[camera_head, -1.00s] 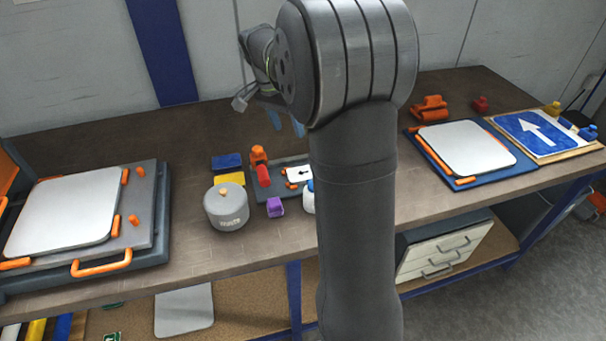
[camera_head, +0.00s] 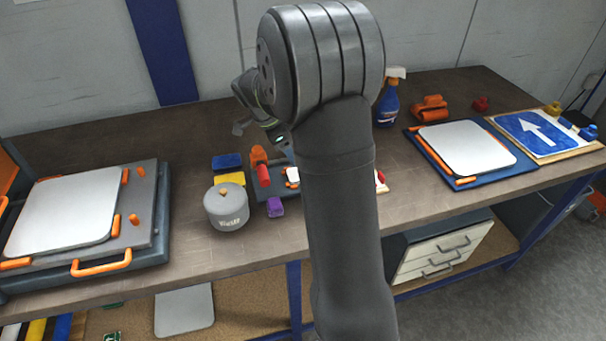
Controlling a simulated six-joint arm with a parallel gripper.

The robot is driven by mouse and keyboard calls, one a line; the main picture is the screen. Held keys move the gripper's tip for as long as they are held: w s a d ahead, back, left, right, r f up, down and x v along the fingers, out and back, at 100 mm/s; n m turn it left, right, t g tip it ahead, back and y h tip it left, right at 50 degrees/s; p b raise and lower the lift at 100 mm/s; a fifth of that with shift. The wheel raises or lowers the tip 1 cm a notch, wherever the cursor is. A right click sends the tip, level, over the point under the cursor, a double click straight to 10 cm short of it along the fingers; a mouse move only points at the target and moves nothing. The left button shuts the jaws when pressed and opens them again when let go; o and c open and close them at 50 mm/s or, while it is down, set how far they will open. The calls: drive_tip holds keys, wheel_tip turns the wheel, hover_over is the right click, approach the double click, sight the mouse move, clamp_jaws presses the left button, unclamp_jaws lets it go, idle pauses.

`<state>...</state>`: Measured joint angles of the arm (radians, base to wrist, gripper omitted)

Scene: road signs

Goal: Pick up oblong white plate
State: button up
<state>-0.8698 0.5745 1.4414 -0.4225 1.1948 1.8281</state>
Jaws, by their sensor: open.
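A pale rounded rectangular plate (camera_head: 467,147) lies on a blue board with orange edge bars at the right of the bench. A larger similar plate (camera_head: 65,212) lies on a grey fixture at the left. A third pale plate (camera_head: 184,310) is on the lower shelf. I cannot tell which one the task's oblong white plate is. My gripper (camera_head: 276,134) is above the middle of the bench, near the small tray and apart from all three plates. My own arm hides its fingertips, and nothing held is visible.
A grey pot (camera_head: 227,208), a purple block (camera_head: 276,207) and a dark tray (camera_head: 262,190) with small tools stand mid-bench. A blue spray bottle (camera_head: 388,103) is behind my arm. A blue arrow sign (camera_head: 535,132) lies far right. The back left bench is clear.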

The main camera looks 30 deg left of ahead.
drive_tip(key=x, duration=0.3)
drive_tip(key=shift+f, duration=0.15)
drive_tip(key=shift+a+x, duration=0.15)
drive_tip(key=shift+x, duration=1.25)
drive_tip(key=shift+a+x, duration=0.1)
drive_tip(key=shift+x, duration=1.25)
drive_tip(key=shift+s+f, duration=0.1)
drive_tip(key=shift+c, duration=0.4)
drive_tip(key=c, duration=0.6)
